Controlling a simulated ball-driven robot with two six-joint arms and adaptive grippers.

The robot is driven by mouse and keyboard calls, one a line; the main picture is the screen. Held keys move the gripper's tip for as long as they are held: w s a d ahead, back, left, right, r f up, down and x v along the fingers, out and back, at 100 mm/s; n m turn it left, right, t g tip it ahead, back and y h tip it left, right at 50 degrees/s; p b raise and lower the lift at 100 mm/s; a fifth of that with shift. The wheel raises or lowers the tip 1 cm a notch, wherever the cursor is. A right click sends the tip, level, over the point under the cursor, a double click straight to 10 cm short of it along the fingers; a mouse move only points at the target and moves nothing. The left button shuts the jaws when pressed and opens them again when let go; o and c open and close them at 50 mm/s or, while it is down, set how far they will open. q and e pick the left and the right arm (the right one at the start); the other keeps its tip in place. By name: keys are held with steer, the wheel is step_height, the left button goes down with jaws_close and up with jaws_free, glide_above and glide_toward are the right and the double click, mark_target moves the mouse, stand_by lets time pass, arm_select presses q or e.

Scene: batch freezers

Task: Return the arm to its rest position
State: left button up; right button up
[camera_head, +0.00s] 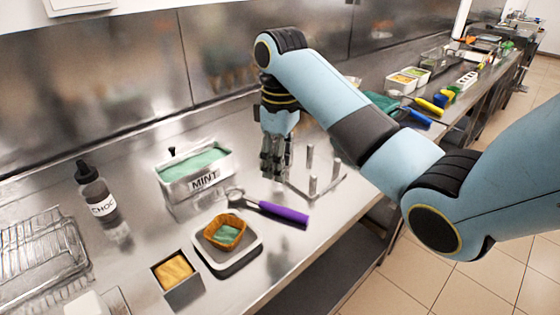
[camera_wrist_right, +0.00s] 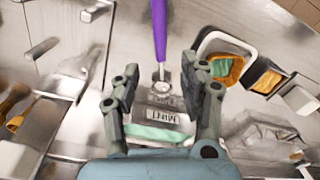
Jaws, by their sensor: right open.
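My right gripper (camera_head: 275,170) hangs over the steel counter, pointing down, to the right of the mint tub (camera_head: 198,182). In the right wrist view the gripper (camera_wrist_right: 160,85) is open, with nothing between its fingers. The ice cream scoop with a purple handle (camera_head: 280,213) lies on the counter in front of the tub. Its handle also shows in the right wrist view (camera_wrist_right: 159,30), beyond the fingertips. My right arm (camera_head: 330,100) reaches in from the right. My left gripper is in neither view.
A waffle bowl (camera_head: 225,232) with green contents sits on a dark-sided scale (camera_head: 258,245). A small metal box (camera_head: 182,290) holds orange pieces. A chocolate bottle (camera_head: 97,195) and wire rack (camera_head: 40,255) stand left. Upright metal posts (camera_head: 312,184) stand close right of my gripper.

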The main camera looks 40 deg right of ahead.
stand_by(0.3)
steer(key=s+a+f+m+t, duration=0.1)
steer(key=s+f, duration=0.1)
steer(key=s, duration=0.4)
steer(key=s+a+f+m+t, duration=0.1)
steer(key=s+a+f, duration=0.15)
steer(key=s, duration=0.35)
steer(key=s+a+r+m+t+h, duration=0.15)
steer(key=s+r, duration=0.25)
steer(key=s, duration=0.8)
step_height(320, 180, down, 40)
steer(key=s+d+m+g+b, duration=0.1)
steer(key=s+d+b, duration=0.2)
steer(key=b, duration=0.9)
steer(key=s+f+b, duration=0.3)
steer(key=s+f, duration=0.5)
steer(key=f, duration=0.3)
steer(key=s+f+g+b, duration=0.1)
steer(key=s+f+b, duration=0.3)
steer(key=s+f, duration=0.5)
steer(key=shift+s+d+f, duration=0.15)
steer(key=shift+d+f, duration=0.2)
steer(key=shift+f, duration=0.55)
